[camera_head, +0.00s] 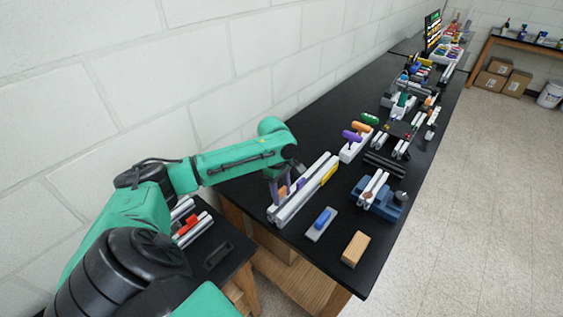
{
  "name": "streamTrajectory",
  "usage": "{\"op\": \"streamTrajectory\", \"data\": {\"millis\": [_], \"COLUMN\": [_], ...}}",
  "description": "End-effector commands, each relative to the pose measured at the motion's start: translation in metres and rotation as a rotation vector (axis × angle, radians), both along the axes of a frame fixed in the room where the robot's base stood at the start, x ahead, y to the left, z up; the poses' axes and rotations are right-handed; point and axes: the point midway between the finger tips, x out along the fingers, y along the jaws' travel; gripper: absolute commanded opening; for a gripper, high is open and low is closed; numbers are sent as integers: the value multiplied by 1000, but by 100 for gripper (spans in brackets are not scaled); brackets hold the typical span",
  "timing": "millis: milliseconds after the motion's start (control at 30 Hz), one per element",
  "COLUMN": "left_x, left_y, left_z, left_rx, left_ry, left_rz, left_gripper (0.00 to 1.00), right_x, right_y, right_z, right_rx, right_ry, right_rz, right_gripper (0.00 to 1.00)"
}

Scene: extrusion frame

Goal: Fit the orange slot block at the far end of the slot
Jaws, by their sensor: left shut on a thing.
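My left gripper (281,192) reaches in from the left and is at the near part of the silver slotted extrusion (297,200) on the black table. It is shut on a small orange slot block (283,191), which shows between the dark fingers at the extrusion. The fingers partly hide the block, and I cannot tell whether it sits in the slot. A yellow strip (328,175) lies along the right side of the extrusion toward its far end. My right gripper is not in view.
A grey plate with a blue piece (322,220) and a tan wooden block (355,249) stand right of the extrusion. A blue vise (381,200) is further right. White stands with coloured handles (355,143) are behind. The white wall is close at left.

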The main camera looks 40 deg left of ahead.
Motion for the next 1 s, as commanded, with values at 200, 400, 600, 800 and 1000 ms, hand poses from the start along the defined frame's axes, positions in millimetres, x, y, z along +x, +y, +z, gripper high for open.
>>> {"op": "streamTrajectory", "data": {"millis": [200,400,600,800,1000], "left_x": [0,0,0,0,0], "left_y": [0,0,0,0,0], "left_z": [-18,-18,-18,-17,-16], "left_rx": [0,0,0,0,0], "left_ry": [-1,-1,-1,-1,-1], "left_rz": [0,0,0,0,0], "left_gripper": [0,0,0,0,0], "right_x": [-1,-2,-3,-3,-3], "right_y": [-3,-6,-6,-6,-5], "right_z": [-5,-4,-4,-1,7], "right_rx": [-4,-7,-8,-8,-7], "right_ry": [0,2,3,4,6], "right_rz": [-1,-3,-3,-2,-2], "right_gripper": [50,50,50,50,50]}}
